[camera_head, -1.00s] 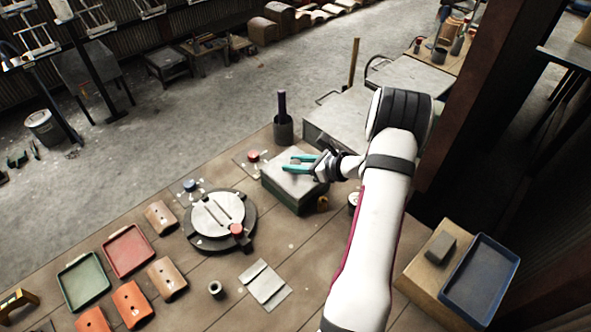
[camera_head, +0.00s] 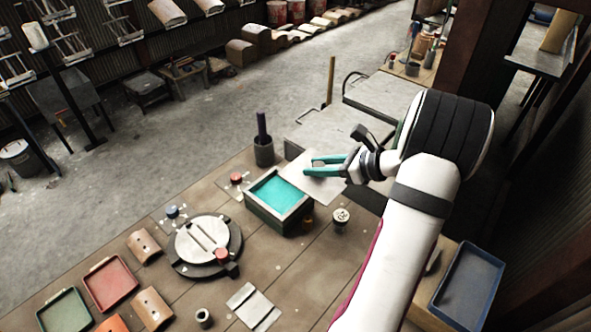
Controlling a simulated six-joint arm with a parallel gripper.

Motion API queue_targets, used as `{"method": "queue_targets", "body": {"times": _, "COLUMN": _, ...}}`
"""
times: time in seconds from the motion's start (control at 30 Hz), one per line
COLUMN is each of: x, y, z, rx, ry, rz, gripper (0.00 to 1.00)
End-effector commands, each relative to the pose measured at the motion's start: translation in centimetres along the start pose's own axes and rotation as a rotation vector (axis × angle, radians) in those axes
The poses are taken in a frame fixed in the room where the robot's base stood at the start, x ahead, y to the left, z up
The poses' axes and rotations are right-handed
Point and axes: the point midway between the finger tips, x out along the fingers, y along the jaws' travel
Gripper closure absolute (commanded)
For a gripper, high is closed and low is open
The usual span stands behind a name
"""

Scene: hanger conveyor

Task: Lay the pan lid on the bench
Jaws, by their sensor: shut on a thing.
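The pan lid (camera_head: 314,187) is a flat pale grey plate. It hangs in my gripper (camera_head: 318,167), which has teal fingers shut on it, up and to the right of the pan. The pan (camera_head: 265,218) is a dark green box with a pale rim. It stands uncovered on the bench (camera_head: 315,262) and shows bright teal contents. The fingers hide part of the lid, and its exact height is hard to tell.
Bare bench lies in front of the pan.

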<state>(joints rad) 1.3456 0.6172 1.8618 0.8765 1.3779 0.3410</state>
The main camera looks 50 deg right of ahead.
Motion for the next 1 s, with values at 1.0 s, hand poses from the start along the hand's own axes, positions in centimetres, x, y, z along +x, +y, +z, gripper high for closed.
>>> {"method": "queue_targets", "body": {"times": 1.0, "x": 3.7, "y": 15.3, "z": -11.4, "rx": 0.004, "ry": 0.002, "rz": -0.001, "gripper": 1.00}}
